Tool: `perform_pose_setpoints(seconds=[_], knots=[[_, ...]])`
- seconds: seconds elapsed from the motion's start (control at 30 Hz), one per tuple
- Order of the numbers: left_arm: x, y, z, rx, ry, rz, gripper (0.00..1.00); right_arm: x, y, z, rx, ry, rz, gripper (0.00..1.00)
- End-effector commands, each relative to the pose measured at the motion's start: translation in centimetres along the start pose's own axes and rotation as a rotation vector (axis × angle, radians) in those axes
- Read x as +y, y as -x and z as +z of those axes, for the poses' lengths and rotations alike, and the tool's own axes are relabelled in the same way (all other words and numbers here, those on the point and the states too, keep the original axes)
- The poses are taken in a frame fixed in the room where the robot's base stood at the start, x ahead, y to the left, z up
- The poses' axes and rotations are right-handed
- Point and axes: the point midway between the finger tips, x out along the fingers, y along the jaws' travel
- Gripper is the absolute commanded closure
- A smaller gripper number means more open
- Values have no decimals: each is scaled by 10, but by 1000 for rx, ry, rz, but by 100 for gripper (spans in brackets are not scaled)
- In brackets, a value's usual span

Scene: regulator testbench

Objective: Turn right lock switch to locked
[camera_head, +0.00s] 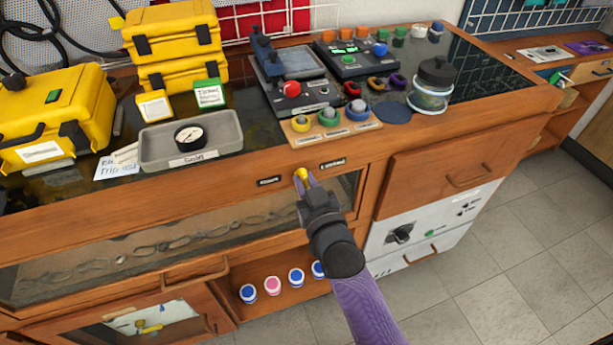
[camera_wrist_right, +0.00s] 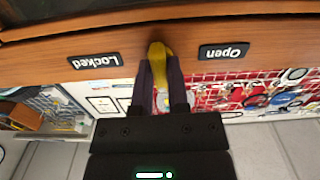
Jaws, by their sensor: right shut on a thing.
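The yellow lock switch (camera_head: 301,173) sits on the wooden front edge of the bench, between two dark labels. In the head view the "Locked" label (camera_head: 332,163) is to its right and the other label (camera_head: 269,181) to its left. In the right wrist view the switch (camera_wrist_right: 159,58) shows upside down, between "Locked" (camera_wrist_right: 96,60) and "Open" (camera_wrist_right: 224,52). My right gripper (camera_head: 308,182) is shut on the switch; its purple fingers (camera_wrist_right: 160,85) flank the yellow lever. I cannot tell exactly which way the lever is turned. My left gripper is not in view.
A glass-fronted drawer (camera_head: 150,250) lies below the switch. On the bench top stand a grey tray with a gauge (camera_head: 215,152), yellow cases (camera_head: 60,120), a control panel (camera_head: 300,95) and a lidded jar (camera_head: 432,88). Tiled floor (camera_head: 500,270) is open at the right.

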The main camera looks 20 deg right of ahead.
Motion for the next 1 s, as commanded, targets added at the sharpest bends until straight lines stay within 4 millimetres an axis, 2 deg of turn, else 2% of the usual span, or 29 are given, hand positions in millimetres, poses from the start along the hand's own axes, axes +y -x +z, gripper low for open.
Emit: perform_pose_setpoints(seconds=[0.2, 0.6, 1.0], knots=[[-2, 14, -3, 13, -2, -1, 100, 0, 0, -2, -2, -200, 0, 100], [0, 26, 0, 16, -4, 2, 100, 0, 0, 0, -2, -557, 0, 100], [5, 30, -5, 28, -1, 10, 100, 0, 0, 1, -2, -777, 0, 100]])
